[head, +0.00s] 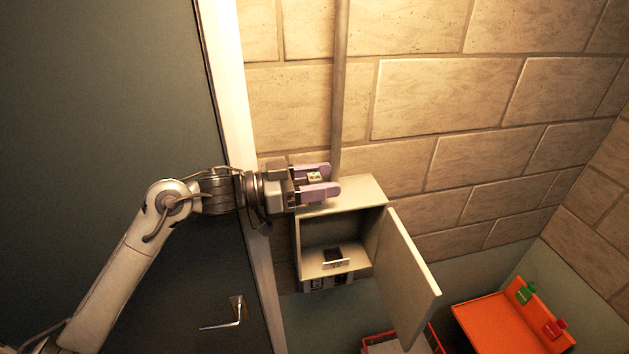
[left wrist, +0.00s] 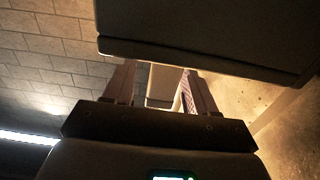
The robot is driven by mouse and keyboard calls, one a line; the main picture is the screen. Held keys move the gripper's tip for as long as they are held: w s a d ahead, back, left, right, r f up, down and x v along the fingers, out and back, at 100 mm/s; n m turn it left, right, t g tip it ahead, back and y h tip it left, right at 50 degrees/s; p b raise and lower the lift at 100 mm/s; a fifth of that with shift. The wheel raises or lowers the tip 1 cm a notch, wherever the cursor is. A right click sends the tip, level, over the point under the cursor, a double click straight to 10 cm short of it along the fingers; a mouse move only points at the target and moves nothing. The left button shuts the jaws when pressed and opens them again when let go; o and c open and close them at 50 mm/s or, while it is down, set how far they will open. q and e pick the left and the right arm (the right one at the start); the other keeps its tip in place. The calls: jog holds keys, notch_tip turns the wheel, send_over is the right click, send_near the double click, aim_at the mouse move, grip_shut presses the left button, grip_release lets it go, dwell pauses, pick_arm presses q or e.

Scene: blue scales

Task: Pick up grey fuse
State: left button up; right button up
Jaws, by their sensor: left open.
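My left gripper (head: 318,184) is open beside the top left of a small grey wall box (head: 350,193). Its two purple fingers point right, one above the other in the head view. A small pale grey block with dark marks (head: 314,177), possibly the grey fuse, shows between the fingers; I cannot tell whether they touch it. In the left wrist view a pale block (left wrist: 161,84) also shows between the open fingers (left wrist: 158,85). Inside the box sits a dark piece with a pale front edge (head: 335,260). My right gripper is not in view.
The box's door (head: 408,275) stands open to the right. A pipe (head: 340,90) runs up the brick wall above the box. A red basket (head: 438,342) and an orange tray (head: 500,325) with green and red items are lower right. A dark door (head: 100,80) fills the left.

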pick_arm(q)
jog(key=shift+w+d, duration=0.1)
jog(key=shift+d, duration=0.3)
jog(key=shift+c, duration=0.4)
grip_shut()
jog(key=shift+r, duration=0.1)
jog(key=shift+r+b, duration=0.3)
jog(key=shift+r, duration=0.15)
jog(key=r, duration=0.1)
jog(key=r+b, duration=0.1)
jog(key=r, duration=0.1)
jog(key=shift+s+d+r+b, duration=0.1)
jog(key=shift+s+d+b, duration=0.2)
jog(key=shift+s+b, duration=0.05)
jog(key=s+d+r+b, duration=0.3)
jog(key=s+d+r, duration=0.3)
jog(key=s+d, duration=0.1)
jog(key=shift+s+r, duration=0.35)
jog(key=shift+s, duration=0.2)
